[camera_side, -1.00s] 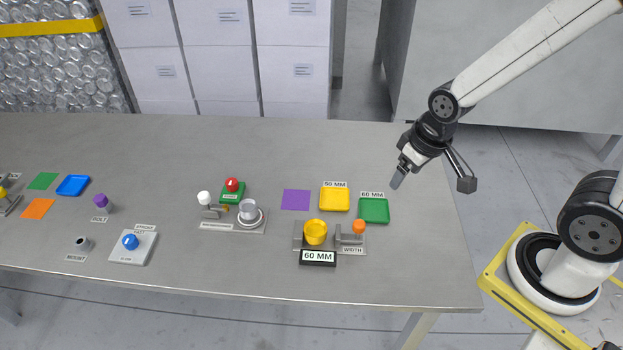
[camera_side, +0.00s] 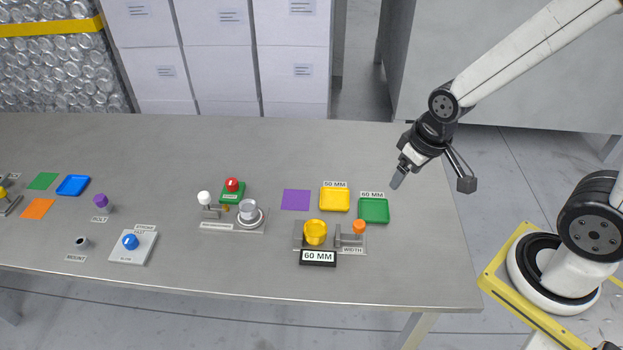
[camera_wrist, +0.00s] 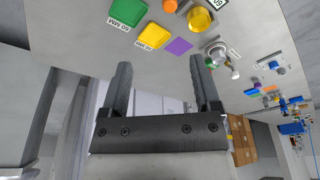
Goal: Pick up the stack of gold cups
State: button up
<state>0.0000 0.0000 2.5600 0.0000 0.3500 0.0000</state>
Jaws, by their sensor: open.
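The gold cup stack (camera_side: 315,232) stands upright in a grey fixture behind a "60 MM" sign (camera_side: 318,257); how many cups are in it cannot be told. It also shows near the top of the wrist view (camera_wrist: 200,19). My gripper (camera_side: 396,183) is above the right end of the table, up and to the right of the stack and apart from it. In the wrist view my gripper (camera_wrist: 160,75) has its two fingers spread with nothing between them.
An orange knob (camera_side: 359,227) on the "WIDTH" slide is close right of the stack. A yellow tray (camera_side: 335,199), a green tray (camera_side: 374,211) and a purple square (camera_side: 296,200) lie behind. A press with a red button (camera_side: 234,185) is at left. The table's right end is clear.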

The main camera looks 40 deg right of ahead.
jog(key=shift+o, duration=1.4)
jog(key=shift+w, duration=0.1)
jog(key=n+g, duration=0.3)
jog(key=n, duration=1.1)
send_over(315, 228)
jog(key=f, duration=1.6)
jog(key=shift+d+f, duration=0.1)
jog(key=shift+d, duration=0.1)
jog(key=shift+a+f+n, duration=0.2)
jog(key=shift+f+n, duration=0.2)
jog(key=shift+n, duration=0.1)
jog(key=shift+f, duration=1.3)
